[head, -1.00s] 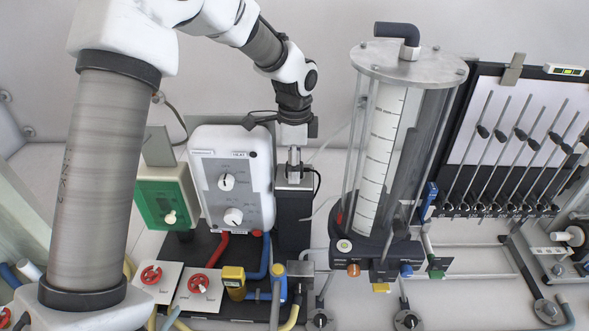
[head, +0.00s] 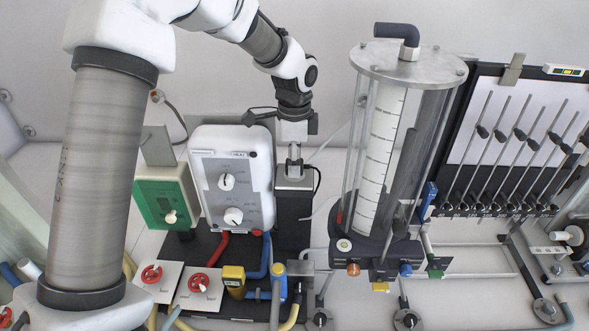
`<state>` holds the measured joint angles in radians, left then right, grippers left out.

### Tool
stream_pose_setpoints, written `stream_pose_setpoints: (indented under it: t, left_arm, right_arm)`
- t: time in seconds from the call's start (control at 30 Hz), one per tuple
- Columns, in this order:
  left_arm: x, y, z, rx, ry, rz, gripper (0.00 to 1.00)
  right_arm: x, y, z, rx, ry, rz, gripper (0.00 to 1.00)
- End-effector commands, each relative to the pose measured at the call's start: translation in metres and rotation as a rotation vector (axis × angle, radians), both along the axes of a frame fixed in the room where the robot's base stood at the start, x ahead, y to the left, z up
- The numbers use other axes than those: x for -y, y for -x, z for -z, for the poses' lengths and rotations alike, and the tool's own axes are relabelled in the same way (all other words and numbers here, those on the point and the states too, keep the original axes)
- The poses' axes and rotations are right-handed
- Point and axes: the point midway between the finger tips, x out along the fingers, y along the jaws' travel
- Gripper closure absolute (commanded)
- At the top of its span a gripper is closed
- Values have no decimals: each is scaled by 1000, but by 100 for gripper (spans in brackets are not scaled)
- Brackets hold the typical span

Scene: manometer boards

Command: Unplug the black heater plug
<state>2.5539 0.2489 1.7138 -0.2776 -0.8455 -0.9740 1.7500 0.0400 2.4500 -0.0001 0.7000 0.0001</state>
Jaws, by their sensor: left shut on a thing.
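My left gripper (head: 294,158) points down over a dark post with a grey metal top (head: 294,184), beside the white heater unit (head: 228,178). Its fingers are close together, shut on the black heater plug at the top of the post. The plug is largely hidden by the fingers and too small to make out clearly. A thin black cable (head: 317,180) curves down at the right side of the post top. I cannot tell whether the plug is seated or lifted. My right gripper is not in view.
A clear cylinder with a scale (head: 380,150) and metal lid stands close on the right. A manometer board (head: 520,130) is farther right. A green-and-white box (head: 165,205) stands left of the heater unit. Red-handled valves (head: 198,283) and coloured hoses fill the front.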

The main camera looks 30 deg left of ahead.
Motion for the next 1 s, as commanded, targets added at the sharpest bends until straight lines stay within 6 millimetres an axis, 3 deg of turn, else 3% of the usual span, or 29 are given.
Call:
stream_pose_setpoints:
  t: [1.0]
  left_arm:
    - [0,0,-41,2,-1,0,100]
  right_arm:
    - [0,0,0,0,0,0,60]
